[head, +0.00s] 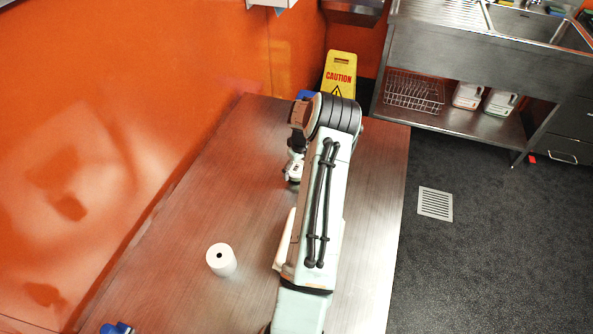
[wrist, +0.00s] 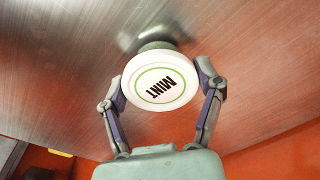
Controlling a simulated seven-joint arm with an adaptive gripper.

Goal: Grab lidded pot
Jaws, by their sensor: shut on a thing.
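The lidded pot (wrist: 158,72) shows in the wrist view, with a round white lid that carries a green ring and the word MINT. A bit of its grey-green body shows behind the lid, by the metal table. My gripper (wrist: 166,92) has one finger on each side of the pot and is shut on it. Whether the pot touches the table or is just above it is not clear. In the head view my arm hides the pot and most of my gripper.
The steel table (head: 190,222) runs along an orange wall (head: 80,120). A white paper roll (head: 222,262) stands left of my arm. A blue object (head: 117,328) is at the near left edge. A yellow caution sign (head: 340,72) stands beyond the far end. The table left of my arm is mostly clear.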

